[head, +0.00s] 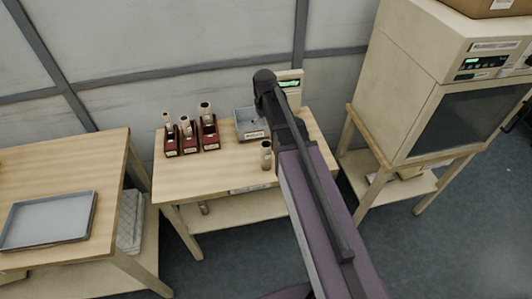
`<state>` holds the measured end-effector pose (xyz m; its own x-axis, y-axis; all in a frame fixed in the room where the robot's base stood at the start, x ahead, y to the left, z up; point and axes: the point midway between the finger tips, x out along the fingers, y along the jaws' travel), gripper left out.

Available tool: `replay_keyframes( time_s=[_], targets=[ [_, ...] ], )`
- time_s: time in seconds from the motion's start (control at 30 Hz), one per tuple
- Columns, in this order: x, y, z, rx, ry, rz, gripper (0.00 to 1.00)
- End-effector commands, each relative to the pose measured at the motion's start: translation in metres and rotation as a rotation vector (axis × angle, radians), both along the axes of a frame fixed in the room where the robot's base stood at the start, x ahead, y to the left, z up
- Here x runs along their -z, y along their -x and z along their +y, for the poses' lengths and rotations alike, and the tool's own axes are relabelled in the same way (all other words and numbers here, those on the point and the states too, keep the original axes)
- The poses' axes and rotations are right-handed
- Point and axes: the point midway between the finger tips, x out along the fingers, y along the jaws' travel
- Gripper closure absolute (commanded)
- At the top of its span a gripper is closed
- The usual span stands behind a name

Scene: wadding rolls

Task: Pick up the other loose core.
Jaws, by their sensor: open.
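A loose core (266,156), a short pale tube with a dark open top, stands upright on the small wooden table, just left of my arm. Three dark red holders stand at the table's back left: a left one (171,146), a middle one (187,144) and a right one (209,138). Each has pale tubes standing in it. A small tube-like thing (204,208) shows on the lower shelf, too small to tell if it is a core. My arm reaches over the table's right part. My gripper cannot be made out in this view.
A grey tray (247,132) with a label sits behind the core. A device with a green display (290,83) stands at the back right, partly behind my arm. A bench with a shallow tray (48,238) is at left; a large cabinet (440,100) is at right. The table's front left is clear.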

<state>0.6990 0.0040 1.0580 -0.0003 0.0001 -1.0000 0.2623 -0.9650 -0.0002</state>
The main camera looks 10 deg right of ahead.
Motion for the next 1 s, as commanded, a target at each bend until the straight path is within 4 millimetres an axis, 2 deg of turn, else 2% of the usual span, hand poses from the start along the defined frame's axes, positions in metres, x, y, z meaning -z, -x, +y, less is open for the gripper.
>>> replay_keyframes(
  time_s=[0.47,1.0],
  targets=[
    [0.006,0.0,0.001,-0.001,0.0,0.0,0.0],
    [0.046,0.0,0.001,-0.001,0.0,0.0,0.0]
  ],
)
